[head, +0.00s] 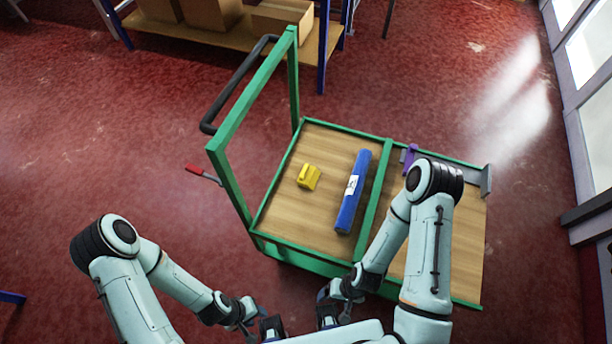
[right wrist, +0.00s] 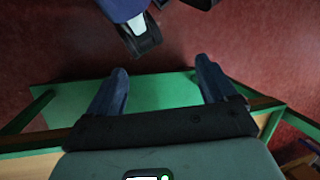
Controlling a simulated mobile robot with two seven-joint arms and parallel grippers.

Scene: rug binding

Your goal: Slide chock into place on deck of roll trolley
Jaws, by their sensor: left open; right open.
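The yellow chock (head: 308,176) sits on the wooden deck (head: 290,213) of the green-framed roll trolley in the head view. It stands left of a blue roll (head: 353,192) with a white label, with bare deck between them. My left gripper (head: 272,328) is open at the bottom of the head view, short of the trolley. My right gripper (head: 328,312) is open and empty beside it, near the trolley's front edge. In the right wrist view the right gripper's fingers (right wrist: 160,88) are spread in front of the green trolley side, and part of my left gripper (right wrist: 142,38) shows above.
A green crossbar (head: 375,195) divides the deck. A purple piece (head: 410,157) and a grey metal bracket (head: 486,181) are at the right section, partly behind my right arm. A red-handled lever (head: 198,171) projects left. A bench (head: 232,33) with boxes stands behind.

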